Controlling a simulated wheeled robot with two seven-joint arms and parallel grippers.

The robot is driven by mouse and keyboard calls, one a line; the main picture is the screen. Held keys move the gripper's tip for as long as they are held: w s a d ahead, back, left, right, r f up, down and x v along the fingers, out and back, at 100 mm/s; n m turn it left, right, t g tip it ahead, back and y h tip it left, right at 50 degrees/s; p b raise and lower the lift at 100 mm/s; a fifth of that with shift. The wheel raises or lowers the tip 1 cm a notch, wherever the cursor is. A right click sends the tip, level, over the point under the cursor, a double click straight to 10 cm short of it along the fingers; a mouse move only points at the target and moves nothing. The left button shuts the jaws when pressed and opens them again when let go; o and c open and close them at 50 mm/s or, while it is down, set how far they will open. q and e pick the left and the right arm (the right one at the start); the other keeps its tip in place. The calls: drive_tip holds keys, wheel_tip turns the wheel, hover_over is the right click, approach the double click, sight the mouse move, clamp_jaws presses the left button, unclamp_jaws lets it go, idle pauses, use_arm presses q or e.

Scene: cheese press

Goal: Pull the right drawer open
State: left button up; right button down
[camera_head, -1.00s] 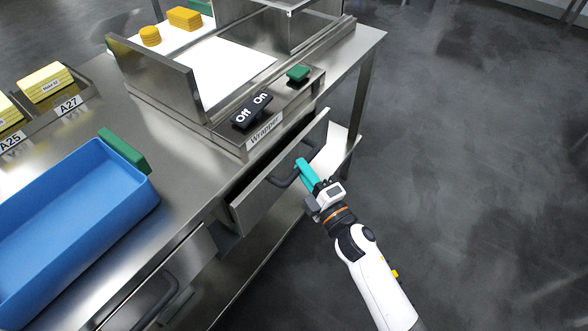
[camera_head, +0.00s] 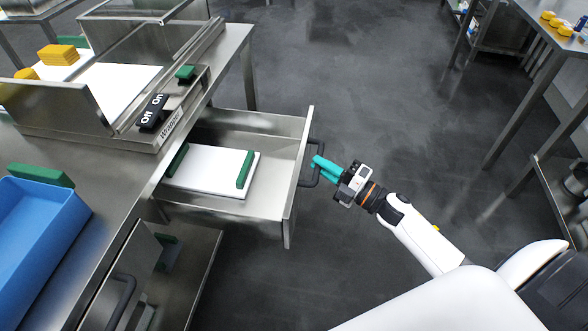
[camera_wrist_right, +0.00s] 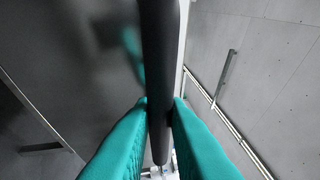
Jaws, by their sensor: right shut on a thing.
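The right drawer (camera_head: 230,205) is a steel drawer under the wrapper table, pulled well out in the head view. A white board with green end blocks (camera_head: 210,168) lies inside it. Its dark bar handle (camera_head: 308,170) is on the front panel. My right gripper (camera_head: 317,170) has teal fingers at the handle. In the right wrist view the fingers (camera_wrist_right: 160,125) are shut on the dark handle bar (camera_wrist_right: 160,60), one on each side. My left gripper is not in view.
A second drawer front with a dark handle (camera_head: 122,300) is at the lower left. A blue tray (camera_head: 40,235) stands on the steel table (camera_head: 110,185). The wrapper with its Off/On switch (camera_head: 152,112) is above the drawer. Floor beyond the drawer is clear.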

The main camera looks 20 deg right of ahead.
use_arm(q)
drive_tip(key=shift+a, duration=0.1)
use_arm(e)
drive_tip(key=shift+s+d, duration=0.8)
drive_tip(key=shift+d, duration=0.25)
drive_tip(key=shift+s+d, duration=0.75)
drive_tip(key=shift+d, duration=0.25)
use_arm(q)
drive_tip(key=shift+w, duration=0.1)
use_arm(e)
drive_tip(key=c, duration=1.4)
unclamp_jaws()
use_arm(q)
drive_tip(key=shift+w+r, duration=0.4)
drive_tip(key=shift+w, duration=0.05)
use_arm(e)
drive_tip(key=v, duration=1.2)
